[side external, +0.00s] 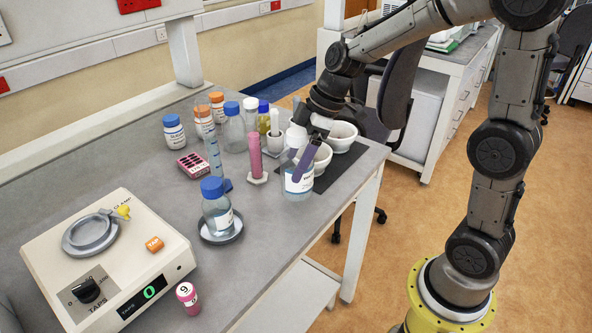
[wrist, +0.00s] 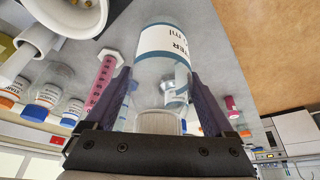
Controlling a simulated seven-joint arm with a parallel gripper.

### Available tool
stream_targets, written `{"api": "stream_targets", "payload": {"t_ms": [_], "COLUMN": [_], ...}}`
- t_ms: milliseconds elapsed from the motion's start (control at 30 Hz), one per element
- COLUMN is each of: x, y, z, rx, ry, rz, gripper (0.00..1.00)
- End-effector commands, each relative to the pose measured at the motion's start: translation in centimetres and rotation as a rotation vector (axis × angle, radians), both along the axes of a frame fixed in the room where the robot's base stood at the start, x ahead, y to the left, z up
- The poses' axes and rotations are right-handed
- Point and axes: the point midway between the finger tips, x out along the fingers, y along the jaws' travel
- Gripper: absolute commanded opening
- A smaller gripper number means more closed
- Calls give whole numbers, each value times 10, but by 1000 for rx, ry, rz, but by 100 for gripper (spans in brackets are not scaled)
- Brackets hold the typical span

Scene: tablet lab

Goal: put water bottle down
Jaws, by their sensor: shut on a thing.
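The water bottle (side external: 299,184) is clear with a white label and a white cap, and looks upright near the table's right edge. My gripper (side external: 304,160) is shut on it with purple fingers, one of which crosses its front. In the wrist view, the bottle (wrist: 165,45) lies between the two fingers of my gripper (wrist: 157,88), with the ribbed cap close to the palm. Part of its label reads "TER" and "ml". I cannot tell whether its base touches the table.
A blue-capped bottle (side external: 217,210) stands on a dark round dish (side external: 221,236) to the left. White mortars (side external: 342,137) are just behind the water bottle, and a pink cylinder (side external: 255,157) is beside it. A tablet tester (side external: 105,265) stands front left. Clear tabletop (side external: 262,225) lies between the bottles.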

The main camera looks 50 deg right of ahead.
Motion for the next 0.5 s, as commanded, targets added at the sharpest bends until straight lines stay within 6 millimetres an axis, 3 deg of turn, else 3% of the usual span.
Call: {"api": "stream_targets", "payload": {"t_ms": [267, 500], "x": [4, 4], "y": [0, 0], "z": [-31, -34], "rx": [0, -1], "ry": [-1, -3], "rz": [-1, -1], "gripper": [0, 0]}}
